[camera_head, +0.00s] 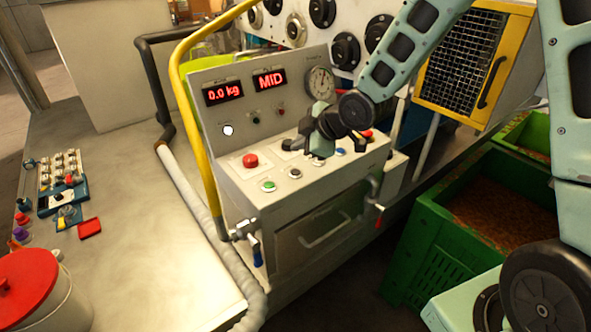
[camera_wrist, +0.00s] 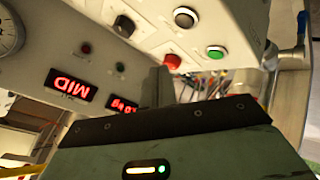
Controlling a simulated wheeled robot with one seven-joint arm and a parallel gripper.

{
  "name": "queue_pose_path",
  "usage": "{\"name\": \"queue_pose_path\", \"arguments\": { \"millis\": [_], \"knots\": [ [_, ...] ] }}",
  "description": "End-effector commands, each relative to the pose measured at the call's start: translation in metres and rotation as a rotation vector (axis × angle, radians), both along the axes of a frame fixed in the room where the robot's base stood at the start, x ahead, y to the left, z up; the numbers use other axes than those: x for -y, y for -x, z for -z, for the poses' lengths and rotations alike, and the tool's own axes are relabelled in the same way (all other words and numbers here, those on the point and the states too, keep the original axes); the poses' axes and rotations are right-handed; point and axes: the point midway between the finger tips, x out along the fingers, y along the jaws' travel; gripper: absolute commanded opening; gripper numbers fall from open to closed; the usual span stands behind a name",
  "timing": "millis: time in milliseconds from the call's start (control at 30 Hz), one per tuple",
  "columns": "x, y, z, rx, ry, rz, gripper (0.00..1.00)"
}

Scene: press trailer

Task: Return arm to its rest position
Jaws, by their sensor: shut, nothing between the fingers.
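My gripper (camera_head: 316,142) is shut and empty. In the head view it hangs in front of the control panel (camera_head: 233,115), over the right part of the button ledge. In the wrist view, its greenish housing with a dark edge fills the bottom, and the panel appears upside down. My arm reaches in from the upper right, bent at the elbow. The panel's displays read 0.0 kg (camera_head: 223,93) and MID (camera_head: 269,79). I cannot tell whether the gripper touches the ledge. It hides part of the buttons behind it.
A red button (camera_head: 250,160) and a green button (camera_head: 268,186) sit on the ledge. A yellow pipe (camera_head: 177,85) curves beside the panel. Green crates (camera_head: 447,235) stand at right. A red-lidded bucket (camera_head: 28,285) and small tools lie on the left counter, whose middle is clear.

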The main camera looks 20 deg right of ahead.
Motion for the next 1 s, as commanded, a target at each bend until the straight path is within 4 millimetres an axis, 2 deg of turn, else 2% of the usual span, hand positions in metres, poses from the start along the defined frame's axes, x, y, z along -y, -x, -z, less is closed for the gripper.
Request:
{"name": "queue_pose_path", "arguments": {
  "millis": [533,600,667,767,900,1000],
  "knots": [
    [-0.001,0.0,0.0,-0.001,-0.001,0.0,0.0],
    [-0.01,0.012,0.001,-0.041,0.0,0.015,0.0],
    [-0.023,0.03,0.002,-0.102,0.002,0.04,0.0],
    [-0.048,0.08,0.004,-0.252,0.01,0.121,0.0],
    [-0.071,0.173,0.005,-0.487,0.034,0.284,0.0],
    [-0.076,0.234,0.004,-0.621,0.059,0.394,0.0]
  ]
}}
